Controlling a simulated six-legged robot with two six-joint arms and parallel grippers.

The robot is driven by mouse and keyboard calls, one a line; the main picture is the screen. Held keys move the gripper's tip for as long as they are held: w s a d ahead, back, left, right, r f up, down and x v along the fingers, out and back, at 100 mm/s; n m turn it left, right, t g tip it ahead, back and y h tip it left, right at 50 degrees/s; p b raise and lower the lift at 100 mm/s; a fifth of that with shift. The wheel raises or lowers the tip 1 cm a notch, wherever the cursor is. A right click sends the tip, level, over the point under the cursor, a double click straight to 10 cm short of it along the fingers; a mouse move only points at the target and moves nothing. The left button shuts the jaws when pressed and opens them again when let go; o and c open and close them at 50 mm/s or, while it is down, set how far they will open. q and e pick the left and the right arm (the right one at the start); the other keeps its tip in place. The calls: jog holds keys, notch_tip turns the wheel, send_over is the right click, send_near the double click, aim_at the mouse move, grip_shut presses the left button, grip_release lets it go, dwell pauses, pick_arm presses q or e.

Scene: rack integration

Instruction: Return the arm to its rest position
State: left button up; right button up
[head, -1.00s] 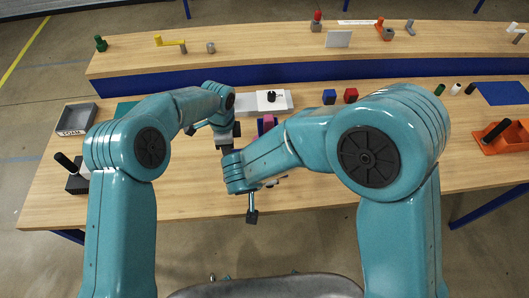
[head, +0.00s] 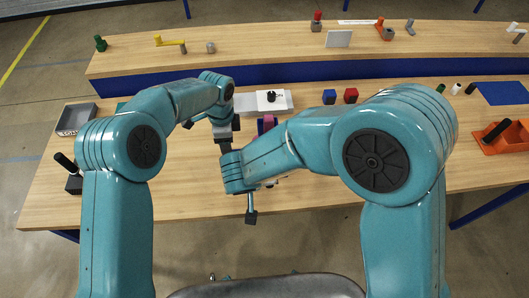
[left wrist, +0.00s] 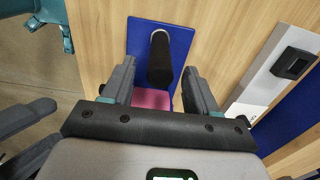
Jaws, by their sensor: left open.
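My left arm comes in from the left in the head view, and its gripper (head: 225,146) hangs over the middle of the wooden table (head: 180,190). In the left wrist view the two left fingers (left wrist: 156,86) are apart. A black cylindrical handle (left wrist: 160,62) on a blue plate (left wrist: 178,38) shows in the gap between them. I cannot tell whether the fingers touch it. A pink part (left wrist: 151,98) shows below the handle. My right arm bends inward in front of the table, with its gripper end (head: 250,216) near the front edge; its fingers are not clear.
A white box (head: 280,101) with a black piece lies behind the left gripper. An orange bin (head: 506,138) is at far right, a grey tray (head: 76,119) at left.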

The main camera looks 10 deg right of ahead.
pick_arm(q)
notch_tip(320, 180, up, 9)
jog(key=shift+r, duration=0.1)
jog(key=shift+s, duration=0.1)
